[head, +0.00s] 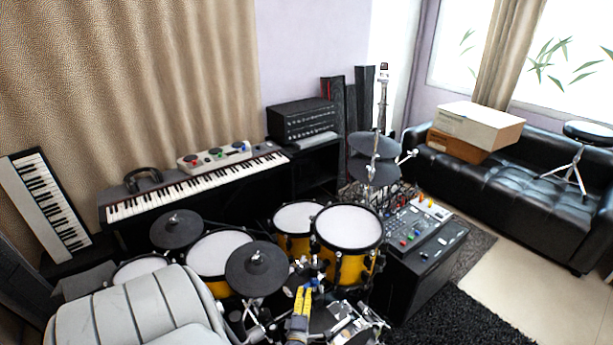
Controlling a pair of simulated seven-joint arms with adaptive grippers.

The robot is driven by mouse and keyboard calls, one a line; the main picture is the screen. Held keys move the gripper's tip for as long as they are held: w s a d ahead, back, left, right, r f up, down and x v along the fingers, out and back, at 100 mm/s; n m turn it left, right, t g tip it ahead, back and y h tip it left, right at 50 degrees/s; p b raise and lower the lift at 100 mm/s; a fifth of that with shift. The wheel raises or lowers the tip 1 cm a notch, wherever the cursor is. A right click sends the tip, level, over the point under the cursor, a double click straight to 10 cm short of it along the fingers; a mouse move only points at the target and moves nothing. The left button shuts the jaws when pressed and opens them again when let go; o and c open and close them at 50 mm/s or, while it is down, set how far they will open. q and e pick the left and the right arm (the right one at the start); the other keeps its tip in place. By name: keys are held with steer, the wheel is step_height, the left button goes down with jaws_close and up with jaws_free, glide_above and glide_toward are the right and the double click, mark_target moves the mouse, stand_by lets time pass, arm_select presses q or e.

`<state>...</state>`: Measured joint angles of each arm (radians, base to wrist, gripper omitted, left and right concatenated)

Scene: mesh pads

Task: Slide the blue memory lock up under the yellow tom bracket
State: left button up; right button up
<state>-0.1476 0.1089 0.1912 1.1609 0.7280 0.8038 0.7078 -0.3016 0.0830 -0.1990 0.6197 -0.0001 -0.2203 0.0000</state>
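My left gripper (303,293) shows small at the bottom centre, with yellow fingers pointing up the picture among the drum hardware. A small blue piece (313,283), which looks like the memory lock, is right at the fingertips. Whether the fingers grip it or only stand beside it is too small to tell. Two yellow-shelled toms, a larger one (345,261) and a smaller one (293,243), stand just above. The yellow tom bracket cannot be told apart from the dark and chrome hardware below them. I do not make out my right gripper.
A black cymbal pad (257,268) is close left of the gripper; another mesh drum (217,252) is behind it. A mixer (415,228) on a black case stands to the right. Chrome hardware (352,322) crowds the lower right. Free floor (525,290) lies far right.

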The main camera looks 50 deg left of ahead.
mark_target(306, 288)
arm_select(q)
steer(key=shift+x, duration=1.9)
steer(key=shift+c, duration=0.3)
jaws_close()
